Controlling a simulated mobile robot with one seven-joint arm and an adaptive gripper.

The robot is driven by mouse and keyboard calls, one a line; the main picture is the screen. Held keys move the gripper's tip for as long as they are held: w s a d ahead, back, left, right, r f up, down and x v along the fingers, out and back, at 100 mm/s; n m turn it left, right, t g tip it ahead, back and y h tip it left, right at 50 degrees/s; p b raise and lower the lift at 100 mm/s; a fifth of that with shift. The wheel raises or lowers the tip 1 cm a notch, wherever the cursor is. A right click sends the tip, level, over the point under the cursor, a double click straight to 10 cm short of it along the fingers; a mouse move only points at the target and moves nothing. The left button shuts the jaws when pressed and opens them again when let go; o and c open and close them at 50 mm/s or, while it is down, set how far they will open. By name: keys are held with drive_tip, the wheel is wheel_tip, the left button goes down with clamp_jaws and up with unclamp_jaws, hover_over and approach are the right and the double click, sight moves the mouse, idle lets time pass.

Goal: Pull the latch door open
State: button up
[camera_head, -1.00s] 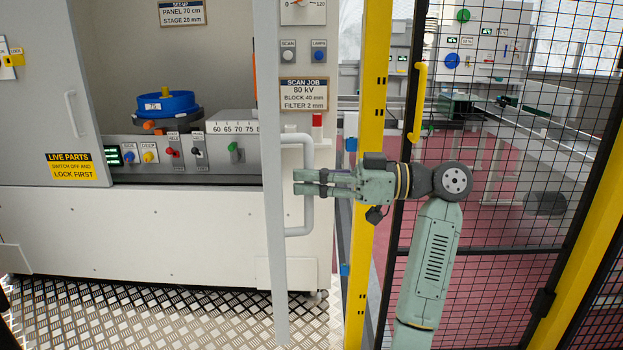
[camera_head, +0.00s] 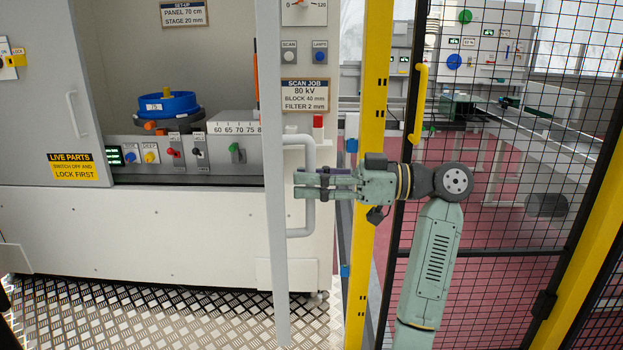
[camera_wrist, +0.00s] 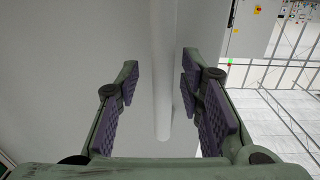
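A pale grey door (camera_head: 273,240) is seen edge-on in the head view, standing out from the cabinet front. Its grey D-shaped handle (camera_head: 309,215) is on the right side. My gripper (camera_head: 300,185) is at the handle's upright bar, coming from the right. In the wrist view the bar (camera_wrist: 162,70) runs between the two fingers of my gripper (camera_wrist: 160,95). The fingers are apart, with a visible gap on both sides of the bar, so the gripper is open and not holding it. The far part of the door's face is hidden.
The cabinet (camera_head: 150,235) stands behind the door, with a second grey panel (camera_head: 35,110) at left. A yellow post (camera_head: 370,120) and a black mesh fence (camera_head: 490,200) stand close around my arm at right. Tread-plate floor (camera_head: 180,315) lies clear at front left.

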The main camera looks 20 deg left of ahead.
drive_tip(key=v, duration=1.2)
drive_tip(key=shift+s+f, duration=0.1)
drive_tip(key=shift+f, duration=0.05)
